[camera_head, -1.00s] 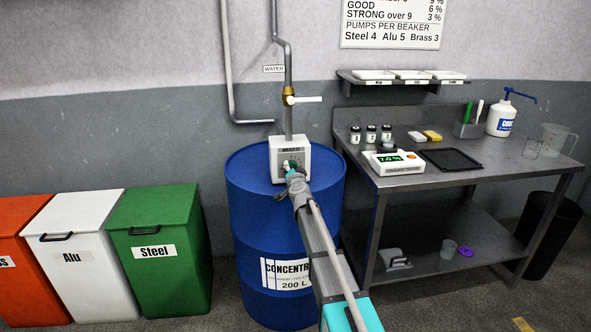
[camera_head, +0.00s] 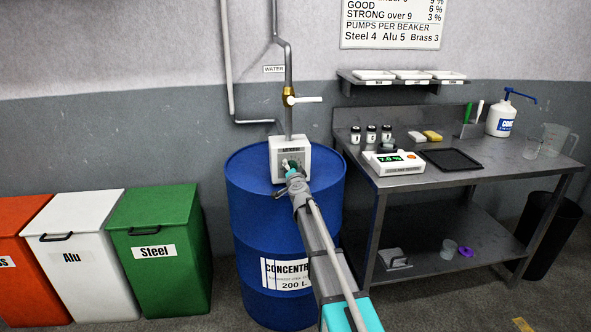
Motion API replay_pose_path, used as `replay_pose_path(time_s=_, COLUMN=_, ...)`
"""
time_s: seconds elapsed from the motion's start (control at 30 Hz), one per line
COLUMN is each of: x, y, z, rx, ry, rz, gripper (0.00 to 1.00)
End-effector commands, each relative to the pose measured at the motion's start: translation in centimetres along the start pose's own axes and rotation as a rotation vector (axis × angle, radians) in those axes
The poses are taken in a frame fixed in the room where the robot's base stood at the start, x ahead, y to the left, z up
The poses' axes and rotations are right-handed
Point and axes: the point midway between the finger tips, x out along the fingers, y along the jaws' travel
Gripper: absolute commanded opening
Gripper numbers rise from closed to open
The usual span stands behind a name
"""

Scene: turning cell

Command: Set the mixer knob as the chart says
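The mixer (camera_head: 303,160) is a white box labelled MIXER on top of the blue concentrate drum (camera_head: 243,200). My gripper (camera_head: 289,166) is at the mixer's front face, where the knob sits. The gripper covers most of the knob and its scale, so the setting cannot be read. I cannot tell whether the fingers are closed on the knob. The wall chart (camera_head: 391,22) is at the top, cut off by the frame edge. Its visible lines read GOOD, STRONG over 9, percentages, and PUMPS PER BEAKER: Steel 4, Alu 5, Brass 3.
A tester (camera_head: 397,163) showing about 7.0 stands on the metal bench (camera_head: 492,163), with small jars, a black tray (camera_head: 451,160), beakers and a pump bottle (camera_head: 501,121). A water valve (camera_head: 289,97) is above the mixer. Green (camera_head: 152,205), white and orange bins stand left.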

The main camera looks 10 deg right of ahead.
Motion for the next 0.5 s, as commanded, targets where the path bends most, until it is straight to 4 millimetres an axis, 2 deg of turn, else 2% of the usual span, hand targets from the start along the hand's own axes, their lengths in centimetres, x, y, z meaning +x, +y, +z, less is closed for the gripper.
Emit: replay_pose_path(time_s=0.5, x=-0.44, y=0.05, z=-0.03, rx=0.0, ry=0.001, rz=0.001, gripper=0.99)
